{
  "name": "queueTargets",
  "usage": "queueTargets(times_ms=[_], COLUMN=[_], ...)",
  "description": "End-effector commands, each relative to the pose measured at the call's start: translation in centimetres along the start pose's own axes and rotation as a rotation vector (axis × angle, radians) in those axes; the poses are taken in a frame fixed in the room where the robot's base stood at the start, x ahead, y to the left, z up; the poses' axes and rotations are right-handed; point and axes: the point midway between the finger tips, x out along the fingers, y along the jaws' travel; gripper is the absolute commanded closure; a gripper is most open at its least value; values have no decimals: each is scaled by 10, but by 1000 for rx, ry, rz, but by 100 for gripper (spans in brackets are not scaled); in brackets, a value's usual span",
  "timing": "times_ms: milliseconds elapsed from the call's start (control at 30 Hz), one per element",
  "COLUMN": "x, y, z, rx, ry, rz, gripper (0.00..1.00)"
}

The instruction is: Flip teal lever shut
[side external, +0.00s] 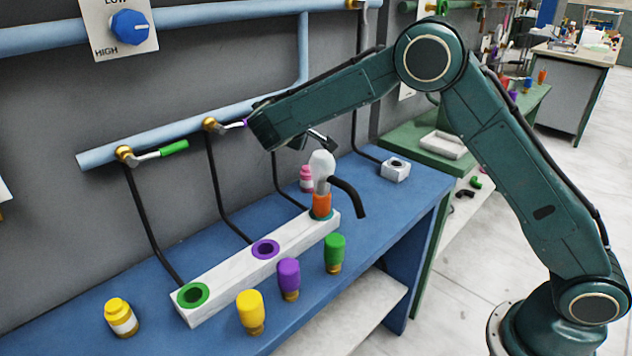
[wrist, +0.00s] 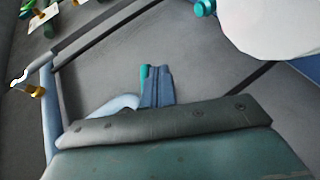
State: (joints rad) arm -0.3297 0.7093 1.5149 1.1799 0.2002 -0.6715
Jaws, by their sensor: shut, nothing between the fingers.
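The lever I am to flip is hidden behind my arm in the side view. In the wrist view a small teal piece (wrist: 144,74), possibly its grip, shows right beside the fingers of my gripper (wrist: 158,80); I cannot tell whether they touch. My gripper (side external: 322,140) is shut and empty, near the wall pipe and above the bench. On the white block (side external: 210,310), an orange bottle (side external: 321,205) stands in the far, teal-ringed socket, with a white rounded mass (side external: 321,168) on top. Another teal piece (wrist: 205,7) shows at the wrist view's top edge.
A green lever (side external: 174,147) and a purple lever, mostly covered by my arm, sit along the blue pipe (side external: 97,158). Yellow (side external: 250,312), purple (side external: 288,279) and green (side external: 334,252) bottles stand before the block.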

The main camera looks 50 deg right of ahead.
Motion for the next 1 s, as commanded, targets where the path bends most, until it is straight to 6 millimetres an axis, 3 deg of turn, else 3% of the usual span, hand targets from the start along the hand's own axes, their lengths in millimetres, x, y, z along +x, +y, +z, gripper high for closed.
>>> queueTargets(times_ms=[567, 933, 1000], x=[0, -4, -16], y=[-4, -42, -45], z=[0, 8, 7], rx=[-1, -6, -2], ry=[2, 1, 5], rz=[-1, -1, -2], gripper=[100, 100, 100])
